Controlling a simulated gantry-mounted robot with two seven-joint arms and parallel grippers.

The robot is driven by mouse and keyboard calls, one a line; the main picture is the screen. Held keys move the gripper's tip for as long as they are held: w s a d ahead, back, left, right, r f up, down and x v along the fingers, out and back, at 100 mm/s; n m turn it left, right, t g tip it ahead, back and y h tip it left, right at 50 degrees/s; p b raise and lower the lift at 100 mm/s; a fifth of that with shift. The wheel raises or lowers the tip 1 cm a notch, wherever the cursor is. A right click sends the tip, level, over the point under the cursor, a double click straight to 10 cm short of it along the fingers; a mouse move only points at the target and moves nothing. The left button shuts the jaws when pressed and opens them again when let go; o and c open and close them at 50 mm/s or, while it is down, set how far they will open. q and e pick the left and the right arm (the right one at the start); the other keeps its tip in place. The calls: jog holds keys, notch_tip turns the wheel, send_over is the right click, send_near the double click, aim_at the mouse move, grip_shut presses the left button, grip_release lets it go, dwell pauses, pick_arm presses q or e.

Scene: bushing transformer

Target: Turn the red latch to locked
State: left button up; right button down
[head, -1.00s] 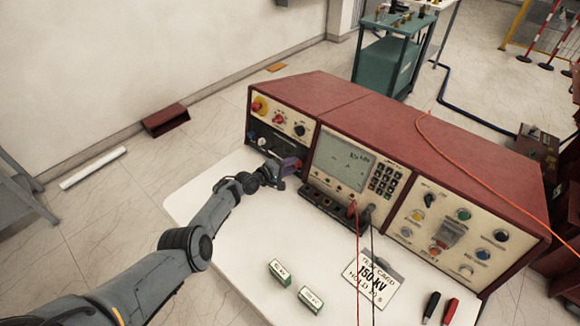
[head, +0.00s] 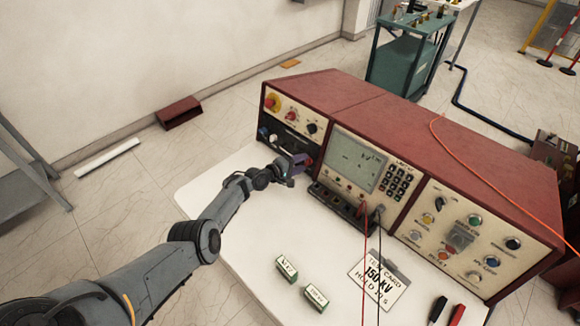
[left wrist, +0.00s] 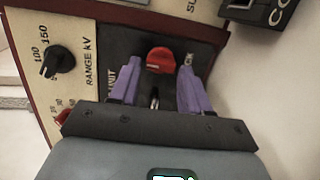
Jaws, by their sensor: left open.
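The red latch (left wrist: 160,60) is a round red knob on a dark panel of the test console, seen in the left wrist view. My left gripper (left wrist: 159,72) is open, with its two purple fingers pointing at the panel, one on each side of the latch. Gaps show between the fingers and the latch in this view; contact cannot be told. In the head view the left gripper (head: 297,163) is at the lower left of the console front, covering part of that panel. My right gripper is not in view.
The red-topped console (head: 440,130) stands on a white table (head: 245,225). A black range dial (left wrist: 58,61) is left of the latch. Red and black test leads hang from the console front. Two green-edged blocks and a test card (head: 379,283) lie on the table.

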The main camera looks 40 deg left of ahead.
pick_arm(q)
jog(key=shift+s+a+r+p, duration=0.1)
jog(key=shift+s+r+p, duration=0.15)
jog(key=shift+s+p, duration=0.15)
jog(key=p+v, duration=0.6)
jog(key=v, duration=0.3)
jog(key=shift+s, duration=0.3)
